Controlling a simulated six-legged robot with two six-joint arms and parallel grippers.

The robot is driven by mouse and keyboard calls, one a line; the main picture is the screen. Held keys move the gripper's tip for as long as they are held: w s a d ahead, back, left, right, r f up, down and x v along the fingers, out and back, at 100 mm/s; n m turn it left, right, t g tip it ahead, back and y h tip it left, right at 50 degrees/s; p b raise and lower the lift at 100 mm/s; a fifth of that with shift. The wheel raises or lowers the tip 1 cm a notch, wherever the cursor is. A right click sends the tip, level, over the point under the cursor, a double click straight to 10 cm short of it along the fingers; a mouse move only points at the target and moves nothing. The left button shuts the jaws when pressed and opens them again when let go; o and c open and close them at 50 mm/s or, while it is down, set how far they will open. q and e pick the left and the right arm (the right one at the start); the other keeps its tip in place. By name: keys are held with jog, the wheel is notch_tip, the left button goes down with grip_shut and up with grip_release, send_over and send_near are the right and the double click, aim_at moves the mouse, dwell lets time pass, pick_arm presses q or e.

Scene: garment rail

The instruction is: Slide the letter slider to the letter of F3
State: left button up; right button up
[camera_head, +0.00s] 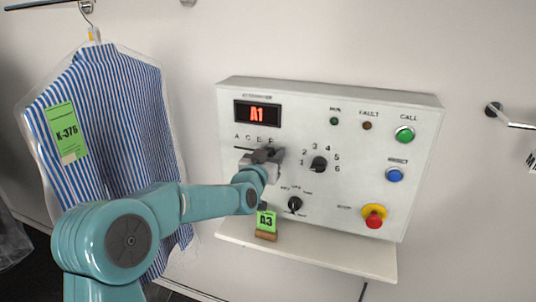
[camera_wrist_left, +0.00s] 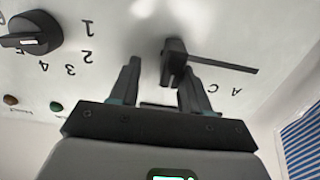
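The white control panel (camera_head: 330,125) has a letter slider; its slot (camera_head: 243,148) runs under the letters A, C, E and a last letter partly hidden. The red display (camera_head: 257,114) reads A1. My left gripper (camera_head: 262,157) is at the slider and hides its knob in the head view. In the left wrist view, the black slider knob (camera_wrist_left: 174,62) stands between the fingertips, closer to the right-hand one. The left gripper (camera_wrist_left: 160,78) is open there, with a gap beside the knob. The slot (camera_wrist_left: 225,64) runs right from the knob. My right gripper is not in view.
A number knob (camera_head: 319,164), a smaller selector (camera_head: 295,204), green and blue buttons (camera_head: 404,134) and a red stop button (camera_head: 374,217) are on the panel. A green A3 tag (camera_head: 266,221) stands on the shelf (camera_head: 320,255). A bagged striped shirt (camera_head: 110,115) hangs left, tagged K-376.

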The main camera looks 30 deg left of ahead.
pick_arm(q)
jog(key=shift+s+a+r, duration=0.15)
jog(key=shift+s+a, duration=0.1)
jog(key=shift+a, duration=0.05)
jog(key=b+v, duration=0.5)
jog(key=v, duration=1.1)
jog(key=shift+d, duration=0.2)
jog(key=shift+s, duration=0.15)
